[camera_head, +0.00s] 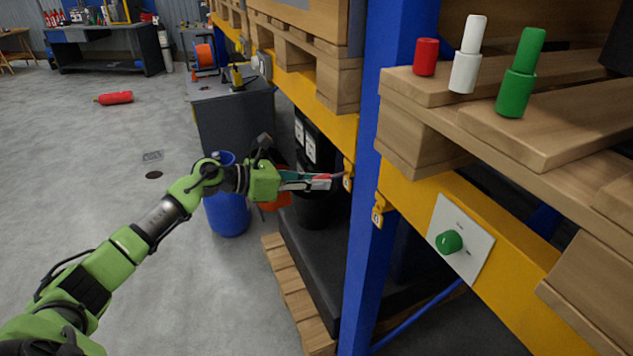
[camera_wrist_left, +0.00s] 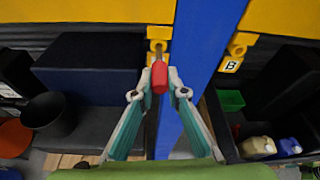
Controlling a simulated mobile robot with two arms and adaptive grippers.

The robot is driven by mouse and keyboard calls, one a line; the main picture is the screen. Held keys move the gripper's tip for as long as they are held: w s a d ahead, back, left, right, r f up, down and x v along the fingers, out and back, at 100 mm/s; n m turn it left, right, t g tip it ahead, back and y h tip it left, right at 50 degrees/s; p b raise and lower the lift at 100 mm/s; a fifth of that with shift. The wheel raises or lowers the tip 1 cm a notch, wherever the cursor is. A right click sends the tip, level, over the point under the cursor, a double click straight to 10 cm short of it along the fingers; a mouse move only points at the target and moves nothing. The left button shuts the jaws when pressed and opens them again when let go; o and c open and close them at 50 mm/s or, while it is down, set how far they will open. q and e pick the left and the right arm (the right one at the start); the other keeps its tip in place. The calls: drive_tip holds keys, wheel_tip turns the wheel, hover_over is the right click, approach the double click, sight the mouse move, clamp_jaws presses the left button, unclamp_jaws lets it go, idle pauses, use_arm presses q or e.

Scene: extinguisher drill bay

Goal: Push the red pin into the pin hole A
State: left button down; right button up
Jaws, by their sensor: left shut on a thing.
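My left gripper (camera_head: 324,182) is shut on the red pin (camera_wrist_left: 159,76) and holds it about level. A second yellow bracket (camera_wrist_left: 233,50), with a label B (camera_wrist_left: 231,67), sits right of the post. My right gripper is not in view.
The blue post (camera_head: 378,150) stands just right of my gripper. Red (camera_head: 426,58), white (camera_head: 466,56) and green (camera_head: 519,76) pieces stand on the pallet. A green knob (camera_head: 449,242) is on the right beam. A blue barrel (camera_head: 228,208) stands below my arm.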

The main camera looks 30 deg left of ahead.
sight(330, 176)
use_arm(q)
drive_tip(key=shift+w+d, duration=0.55)
drive_tip(key=shift+w, duration=0.15)
drive_tip(key=shift+w+d, duration=0.8)
drive_tip(key=shift+w, duration=0.2)
idle(1.9)
drive_tip(key=shift+w+d+r, duration=0.1)
drive_tip(key=shift+w, duration=0.05)
drive_tip(key=c, duration=2.3)
unclamp_jaws()
drive_tip(key=o, duration=0.4)
drive_tip(key=shift+w+d, duration=0.15)
drive_tip(key=shift+d, duration=0.05)
drive_tip(key=shift+a, duration=0.1)
